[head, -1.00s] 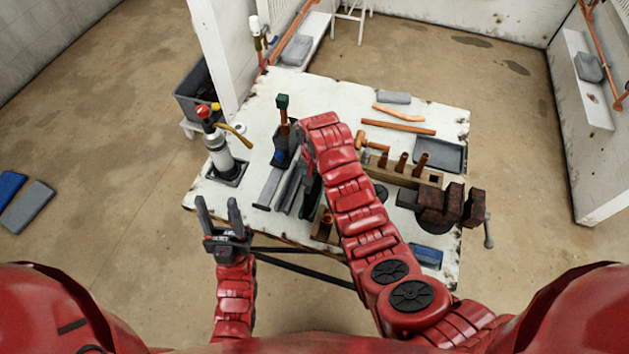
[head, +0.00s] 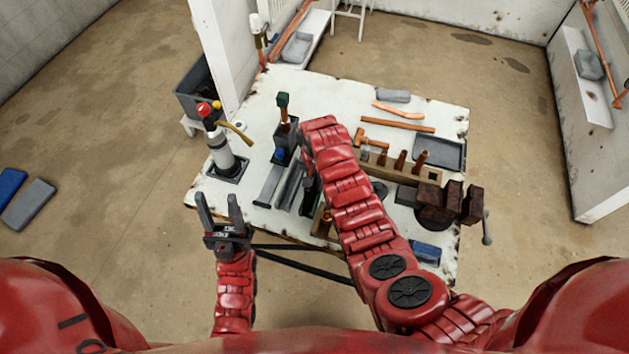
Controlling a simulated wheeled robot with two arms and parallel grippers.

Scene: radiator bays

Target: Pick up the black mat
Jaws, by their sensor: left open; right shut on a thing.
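I cannot single out the black mat with certainty. A dark flat square (head: 239,172) lies under the torch at the left of the white workbench (head: 330,95). My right gripper (head: 309,192) is mostly hidden behind its own red arm, over the front middle of the bench. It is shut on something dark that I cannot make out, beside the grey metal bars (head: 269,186). My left gripper (head: 220,207) is open and empty, fingers pointing up in the picture, just in front of the bench's front-left edge.
A gas torch (head: 217,145) and a dark tool holder (head: 286,145) stand on the bench. A wooden rack (head: 395,168), dark tray (head: 445,153) and rusty vise (head: 445,203) are at the right. Blue and grey pads (head: 28,204) lie on the floor at the left.

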